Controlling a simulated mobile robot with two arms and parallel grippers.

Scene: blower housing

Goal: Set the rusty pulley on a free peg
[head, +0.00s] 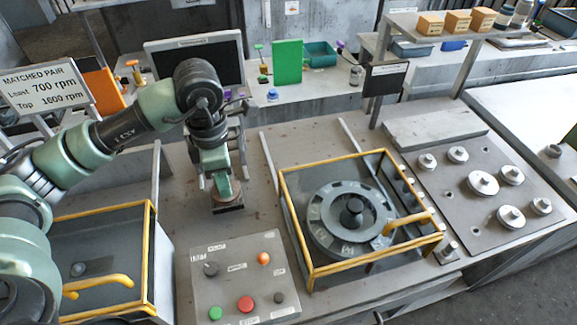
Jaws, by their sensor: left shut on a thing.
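My left gripper (220,182) points down over the middle of the bench, left of the yellow-framed guard. It is shut on the rusty pulley (225,194), a small brown disc mostly hidden under the fingers. The pulley is just above or on a dark block (229,208); I cannot tell if they touch. At the right, a grey plate (451,213) carries several silver pulleys, among them one pulley (483,183) near its middle. Small bare spots show between them; I cannot tell whether they are free pegs. My right gripper is not in view.
A yellow-framed clear guard (290,215) covers a dark wheel (351,212) between my gripper and the plate. A control box (236,272) with buttons stands in front. A second yellow-framed guard (154,240) is at left. A sign (44,88) reads "Matched pair", 700 and 1600 rpm.

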